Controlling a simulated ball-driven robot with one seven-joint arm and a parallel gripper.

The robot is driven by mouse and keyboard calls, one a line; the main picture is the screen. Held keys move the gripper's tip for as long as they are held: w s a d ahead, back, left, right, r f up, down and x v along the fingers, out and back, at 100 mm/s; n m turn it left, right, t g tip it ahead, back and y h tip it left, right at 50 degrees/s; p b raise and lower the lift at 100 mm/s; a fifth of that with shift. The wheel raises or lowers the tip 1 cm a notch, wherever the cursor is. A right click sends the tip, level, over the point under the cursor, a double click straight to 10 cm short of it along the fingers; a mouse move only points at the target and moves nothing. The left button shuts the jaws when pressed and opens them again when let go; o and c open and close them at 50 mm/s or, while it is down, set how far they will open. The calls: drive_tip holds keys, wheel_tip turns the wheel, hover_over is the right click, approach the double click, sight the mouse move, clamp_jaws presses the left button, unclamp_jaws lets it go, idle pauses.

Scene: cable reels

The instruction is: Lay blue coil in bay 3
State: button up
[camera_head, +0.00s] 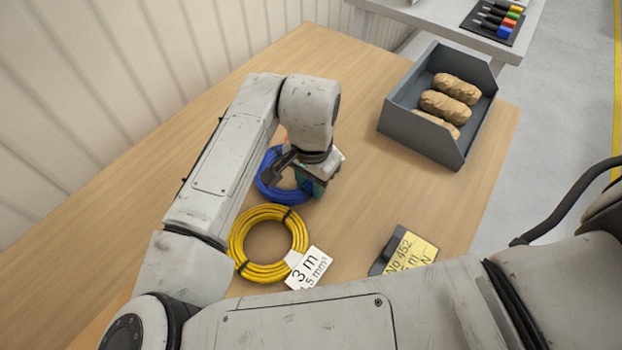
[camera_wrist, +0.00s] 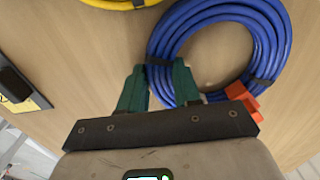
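The blue coil (camera_head: 268,180) lies on the wooden table, partly hidden behind my gripper in the head view. In the wrist view the blue coil (camera_wrist: 215,14) shows as a ring with dark straps and an orange-red tag at its lower right. My gripper (camera_head: 314,188) is low over the coil's right side. In the wrist view my gripper (camera_wrist: 160,68) has its two green fingers apart, one on either side of the coil's bundle near a dark strap. I cannot see firm contact. No bay marked 3 is legible in either view.
A yellow coil (camera_head: 240,235) with a white 3 m tag (camera_head: 309,267) lies just in front of the blue coil. A dark block with a yellow label (camera_head: 416,248) lies to its right. A grey bin (camera_head: 392,125) with brown wrapped items stands at the back right. The table's middle right is clear.

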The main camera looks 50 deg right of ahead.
drive_tip(key=o, duration=0.4)
drive_tip(key=shift+o, duration=0.2)
drive_tip(key=shift+r, duration=0.1)
